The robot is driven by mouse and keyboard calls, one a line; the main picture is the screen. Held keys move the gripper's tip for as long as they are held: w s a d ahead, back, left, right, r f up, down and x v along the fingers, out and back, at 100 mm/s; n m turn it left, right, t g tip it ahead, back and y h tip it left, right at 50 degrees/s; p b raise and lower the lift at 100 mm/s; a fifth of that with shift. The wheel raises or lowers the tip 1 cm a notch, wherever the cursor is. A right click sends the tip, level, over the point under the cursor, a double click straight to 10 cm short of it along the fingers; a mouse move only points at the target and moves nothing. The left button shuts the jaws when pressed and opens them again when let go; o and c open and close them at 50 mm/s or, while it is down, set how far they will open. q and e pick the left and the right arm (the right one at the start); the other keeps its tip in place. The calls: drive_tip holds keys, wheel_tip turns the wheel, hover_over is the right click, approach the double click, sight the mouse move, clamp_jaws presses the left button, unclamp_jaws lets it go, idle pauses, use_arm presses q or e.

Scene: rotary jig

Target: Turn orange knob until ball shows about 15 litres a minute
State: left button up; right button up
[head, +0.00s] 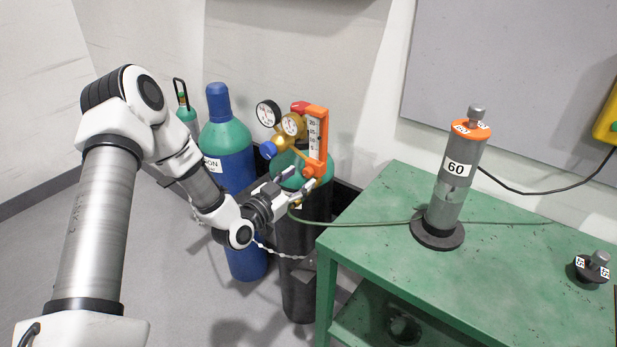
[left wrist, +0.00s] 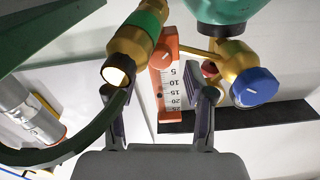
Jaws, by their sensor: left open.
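The orange flowmeter (head: 323,145) stands upright on the brass regulator above a dark cylinder with a teal top. The orange knob (head: 314,168) is at its lower end. In the left wrist view the knob (left wrist: 165,57) has a white line, and the scale (left wrist: 173,92) reads 5 to 25. I cannot make out the ball. My left gripper (head: 302,181) is open just in front of the knob. In the left wrist view its fingers (left wrist: 160,95) are spread on either side of the flowmeter, apparently holding nothing. My right gripper is not in view.
Two gauges (head: 268,113) and a blue knob (head: 268,150) sit left of the flowmeter. A blue cylinder (head: 240,165) stands behind my arm. A green hose (head: 365,223) runs over the green table (head: 400,265), which holds a grey cylinder marked 60 (head: 455,185).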

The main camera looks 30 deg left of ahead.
sight(309, 172)
use_arm(q)
drive_tip(key=shift+w+d, duration=0.1)
drive_tip(key=shift+w, duration=1.15)
clamp_jaws()
drive_tip(key=shift+f+n+b, duration=0.15)
drive_tip(key=shift+n+b, duration=0.15)
drive_tip(key=shift+n, duration=0.4)
unclamp_jaws()
drive_tip(key=shift+s, duration=0.1)
